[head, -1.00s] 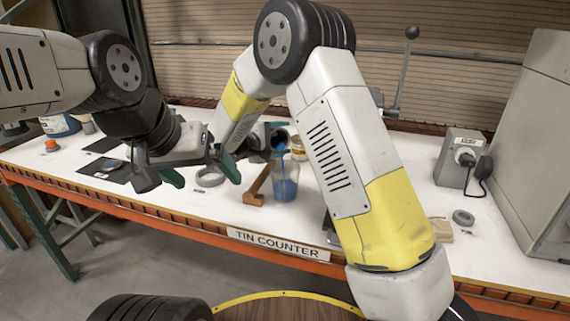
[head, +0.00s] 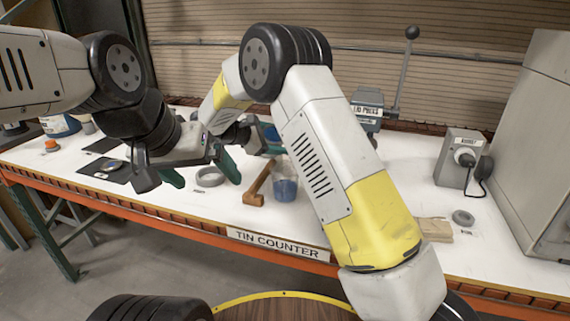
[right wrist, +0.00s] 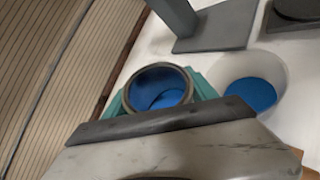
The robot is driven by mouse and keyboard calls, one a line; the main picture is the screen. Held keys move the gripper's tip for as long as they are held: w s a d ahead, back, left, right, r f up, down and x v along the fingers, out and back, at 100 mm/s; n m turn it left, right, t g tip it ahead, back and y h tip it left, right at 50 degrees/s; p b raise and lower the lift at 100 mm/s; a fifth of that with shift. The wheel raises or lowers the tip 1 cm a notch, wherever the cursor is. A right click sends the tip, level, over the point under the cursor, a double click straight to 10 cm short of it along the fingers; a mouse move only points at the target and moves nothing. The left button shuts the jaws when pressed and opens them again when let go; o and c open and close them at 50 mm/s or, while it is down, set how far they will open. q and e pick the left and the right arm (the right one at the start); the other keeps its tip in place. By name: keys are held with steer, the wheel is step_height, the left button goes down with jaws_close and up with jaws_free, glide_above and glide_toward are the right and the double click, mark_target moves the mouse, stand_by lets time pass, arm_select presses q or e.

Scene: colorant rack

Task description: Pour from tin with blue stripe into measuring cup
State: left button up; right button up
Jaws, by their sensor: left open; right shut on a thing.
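My right gripper (right wrist: 160,105) is shut on a tin (right wrist: 160,90), its green pads on either side of it. The tin is open, with blue liquid inside. In the head view the tin (head: 270,131) is partly hidden by my right arm and sits above and to the left of the cup; its stripe cannot be made out. The clear measuring cup (head: 285,189) stands on the counter with blue liquid in its lower part; it also shows beside the tin in the right wrist view (right wrist: 252,92). No stream is visible between them. My left gripper (head: 200,174) is open and empty, left of the cup.
A wooden mallet (head: 258,186) lies just left of the cup, and a grey ring (head: 210,177) is further left. The lid press (head: 368,108) stands behind. A grey box (head: 460,158), wood block (head: 435,230) and small grey roll (head: 463,217) are at the right.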

mark_target(273, 139)
steer(key=shift+w+a+f+n+g, duration=0.4)
steer(key=shift+w+f+n, duration=0.1)
steer(key=shift+w, duration=0.1)
steer(key=shift+w+a+h, duration=0.1)
steer(key=shift+w+h, duration=0.15)
steer(key=shift+h, duration=0.05)
steer(key=shift+w+a+r+n+g+h, duration=0.25)
steer(key=shift+w+r+n+g, duration=0.25)
steer(key=shift+n, duration=0.2)
steer(key=shift+w+a+r+n+g+h, duration=0.25)
steer(key=shift+w+r+n+g, duration=0.2)
steer(key=shift+n, duration=0.25)
steer(key=shift+r, duration=2.5)
